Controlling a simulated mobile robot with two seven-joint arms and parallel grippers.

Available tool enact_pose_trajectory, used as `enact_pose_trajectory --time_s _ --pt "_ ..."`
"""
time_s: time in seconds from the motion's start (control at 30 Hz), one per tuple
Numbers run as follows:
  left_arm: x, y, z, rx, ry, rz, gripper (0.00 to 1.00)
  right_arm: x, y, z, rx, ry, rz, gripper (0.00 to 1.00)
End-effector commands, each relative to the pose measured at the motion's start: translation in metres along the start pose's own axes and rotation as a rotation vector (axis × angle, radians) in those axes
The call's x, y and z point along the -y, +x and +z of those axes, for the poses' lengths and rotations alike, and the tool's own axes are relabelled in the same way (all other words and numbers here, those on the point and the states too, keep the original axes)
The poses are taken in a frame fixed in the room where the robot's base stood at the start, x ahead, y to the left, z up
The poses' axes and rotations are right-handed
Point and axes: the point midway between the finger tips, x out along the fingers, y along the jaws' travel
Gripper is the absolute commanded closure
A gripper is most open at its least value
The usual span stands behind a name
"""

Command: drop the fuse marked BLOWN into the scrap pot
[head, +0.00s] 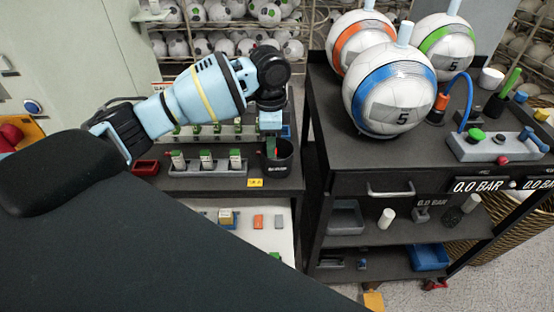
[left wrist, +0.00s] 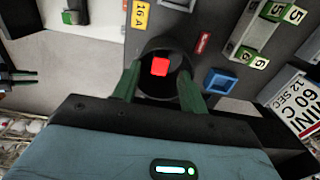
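The scrap pot (head: 281,170) is a black cup at the right end of the dark workbench in the head view. In the left wrist view its dark mouth (left wrist: 177,62) lies between my fingers. My left gripper (head: 271,141) is directly above the pot, pointing down. Its two green fingers (left wrist: 160,80) are spread apart. A red block, seemingly the fuse's end (left wrist: 160,67), shows between them against the pot's mouth, with gaps on both sides. Red also shows at the pot's top in the head view. No BLOWN mark is readable.
A grey rack (head: 208,168) with several green-and-white fuses stands left of the pot. A red tray (head: 145,167) is farther left. A blue tray (left wrist: 220,81) lies close to the pot. A cart with balls (head: 390,90) stands to the right, across a narrow gap.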

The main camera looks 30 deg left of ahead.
Motion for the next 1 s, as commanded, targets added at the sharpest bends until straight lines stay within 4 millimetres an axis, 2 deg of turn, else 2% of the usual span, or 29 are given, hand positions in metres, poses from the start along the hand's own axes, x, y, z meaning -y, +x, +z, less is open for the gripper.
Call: enact_pose_trajectory --time_s 0.27,0.7,1.0 --pt "0.0 -0.006 0.0 -0.002 0.0 0.0 0.57 0.0 0.0 0.001 0.001 0.0 0.0 0.64" --pt "0.0 -0.068 -0.001 -0.002 0.0 -0.002 0.57 0.0 0.0 0.002 0.004 0.001 0.0 0.64" --pt "0.0 -0.078 0.0 0.0 0.0 0.001 0.57 0.0 0.0 0.002 0.004 0.001 0.0 0.64"
